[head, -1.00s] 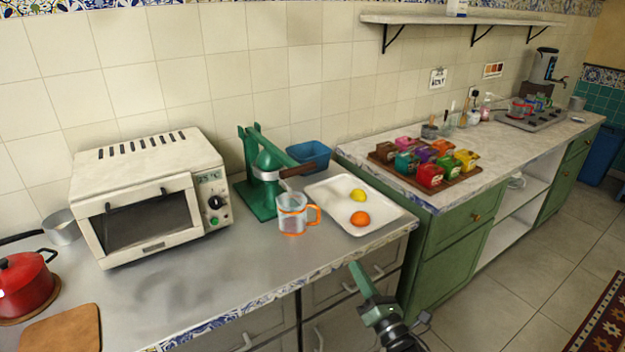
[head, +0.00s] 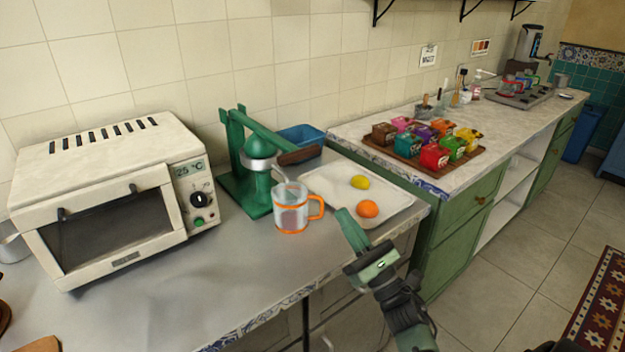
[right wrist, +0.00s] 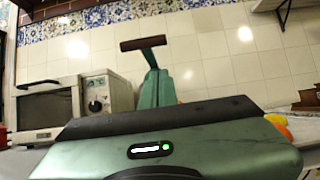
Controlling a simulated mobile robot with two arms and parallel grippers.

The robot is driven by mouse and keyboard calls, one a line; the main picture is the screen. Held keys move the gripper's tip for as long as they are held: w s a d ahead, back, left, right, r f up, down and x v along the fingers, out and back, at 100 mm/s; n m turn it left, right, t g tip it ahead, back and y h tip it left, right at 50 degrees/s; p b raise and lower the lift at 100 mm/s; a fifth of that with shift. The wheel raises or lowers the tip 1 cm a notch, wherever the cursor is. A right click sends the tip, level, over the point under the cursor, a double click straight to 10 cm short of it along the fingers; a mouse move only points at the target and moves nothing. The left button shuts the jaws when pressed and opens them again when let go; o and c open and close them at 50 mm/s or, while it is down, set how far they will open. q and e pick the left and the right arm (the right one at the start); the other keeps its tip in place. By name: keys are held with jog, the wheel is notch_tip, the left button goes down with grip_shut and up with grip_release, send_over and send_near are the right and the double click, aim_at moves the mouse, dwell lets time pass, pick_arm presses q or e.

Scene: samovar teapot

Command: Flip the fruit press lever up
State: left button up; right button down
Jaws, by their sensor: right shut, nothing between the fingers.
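The green fruit press (head: 247,180) stands on the metal counter, right of the toaster oven. Its green lever (head: 262,132) slants down to the right and ends in a brown handle (head: 300,155). The handle also shows in the right wrist view (right wrist: 143,43), above my gripper. A clear mug with orange trim (head: 291,212) stands in front of the press. My right gripper (head: 344,216) is shut and empty, at the counter's front edge by the tray, apart from the lever and lower right of it. My left gripper is not in view.
A white tray (head: 330,187) holds a lemon (head: 360,182) and an orange (head: 368,209). A blue container (head: 303,136) sits behind the handle. The toaster oven (head: 110,195) is at left. Colourful boxes on a board (head: 410,160) stand on the right counter.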

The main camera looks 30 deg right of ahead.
jog(key=shift+w+f+b, duration=0.2)
jog(key=shift+f+b, duration=0.15)
jog(key=shift+f, duration=0.4)
jog(key=shift+w+f, duration=0.1)
jog(key=shift+w+r, duration=0.1)
jog(key=shift+r, duration=0.2)
pick_arm(q)
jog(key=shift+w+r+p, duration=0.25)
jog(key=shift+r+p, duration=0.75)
jog(key=shift+p, duration=0.35)
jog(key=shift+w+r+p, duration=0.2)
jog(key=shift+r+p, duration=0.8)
jog(key=shift+p, duration=0.35)
pick_arm(e)
jog(key=s+r+x, duration=0.1)
jog(key=r+x, duration=0.1)
jog(key=x, duration=1)
jog(key=shift+r, duration=0.2)
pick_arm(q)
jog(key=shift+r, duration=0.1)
pick_arm(e)
jog(key=shift+r, duration=0.1)
